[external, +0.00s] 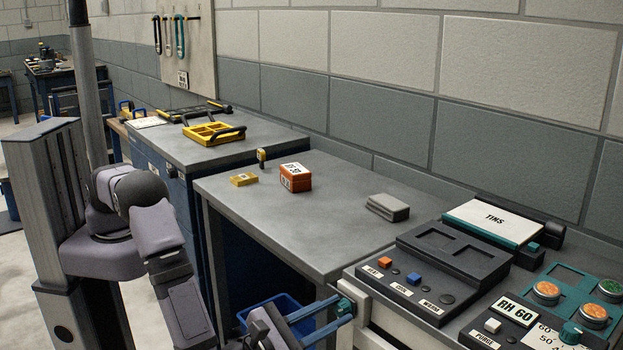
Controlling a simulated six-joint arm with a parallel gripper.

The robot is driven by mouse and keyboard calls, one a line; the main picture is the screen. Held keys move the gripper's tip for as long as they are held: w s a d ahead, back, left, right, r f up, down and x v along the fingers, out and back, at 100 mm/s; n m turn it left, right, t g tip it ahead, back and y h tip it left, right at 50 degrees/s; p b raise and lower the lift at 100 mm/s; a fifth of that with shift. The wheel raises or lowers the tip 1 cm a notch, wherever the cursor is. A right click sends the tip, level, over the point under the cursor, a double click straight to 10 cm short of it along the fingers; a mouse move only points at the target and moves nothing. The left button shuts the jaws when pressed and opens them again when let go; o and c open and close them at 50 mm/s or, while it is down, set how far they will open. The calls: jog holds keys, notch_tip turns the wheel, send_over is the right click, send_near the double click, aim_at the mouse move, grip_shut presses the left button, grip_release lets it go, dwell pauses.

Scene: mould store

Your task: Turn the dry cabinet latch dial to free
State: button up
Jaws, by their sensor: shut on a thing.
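My gripper (341,304) is at the lower middle of the external view, its two long blue fingers reaching right to the left front corner of the bench with the control panels. The knob is small and partly covered by the fingers. Its marks and which way it points cannot be read. The cabinet front (377,322) below the panels is pale and mostly out of frame.
The grey table (290,225) holds an orange box (295,177) and has free room.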

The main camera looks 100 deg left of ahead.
dwell(0.3)
jog(key=o, duration=1)
jog(key=shift+o, duration=0.2)
jog(key=shift+d, duration=0.1)
jog(key=b+v, duration=0.1)
jog(key=v, duration=0.6)
jog(key=shift+b, duration=0.3)
jog(key=shift+s, duration=0.15)
